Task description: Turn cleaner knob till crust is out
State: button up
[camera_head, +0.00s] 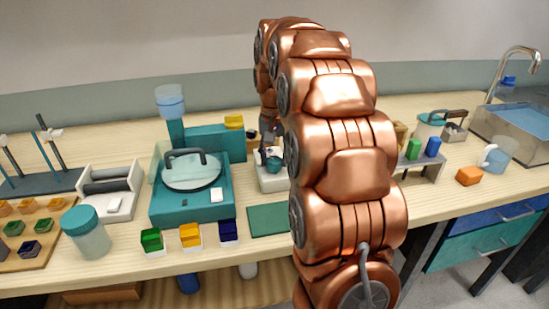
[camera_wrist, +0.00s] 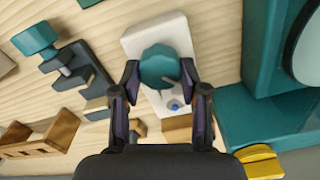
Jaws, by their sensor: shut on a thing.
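The cleaner is a small white box (camera_wrist: 173,32) with a round teal knob (camera_wrist: 160,62) on top, in the upper middle of the wrist view. In the head view the white box (camera_head: 272,184) stands left of my arm, partly hidden by it. My gripper (camera_wrist: 160,74) is shut on the teal knob, with a dark finger on each side. A small blue round spot (camera_wrist: 174,105) shows on the white box below the knob. I cannot make out the crust in either view.
A teal machine with a hinged round lid (camera_head: 192,172) stands left of the cleaner. A green mat (camera_head: 268,220) lies in front. A teal clamp-like stand (camera_wrist: 35,39) and wooden blocks (camera_wrist: 60,131) lie nearby. A sink (camera_head: 515,125) is at the far right.

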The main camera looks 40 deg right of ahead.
jog(key=m, duration=0.3)
jog(key=shift+s+m, duration=0.1)
jog(key=shift+m, duration=0.2)
jog(key=m, duration=0.3)
jog(key=shift+m, duration=0.3)
jog(key=m+p, duration=0.1)
jog(key=m, duration=0.2)
jog(key=shift+m, duration=0.4)
jog(key=m+p, duration=0.1)
jog(key=m, duration=0.2)
jog(key=shift+r+m+p, duration=0.1)
jog(key=shift+m+p, duration=0.2)
jog(key=m+p, duration=0.2)
jog(key=m, duration=0.1)
jog(key=shift+s+m, duration=0.1)
jog(key=shift+m, duration=0.2)
jog(key=m+p, duration=0.2)
jog(key=m, duration=0.1)
jog(key=shift+r+m, duration=0.1)
jog(key=shift+m, duration=0.2)
jog(key=m+p, duration=0.3)
jog(key=m, duration=0.1)
jog(key=shift+p, duration=0.35)
jog(key=shift+m+p, duration=1.2)
jog(key=shift+m, duration=0.6)
jog(key=shift+f, duration=0.2)
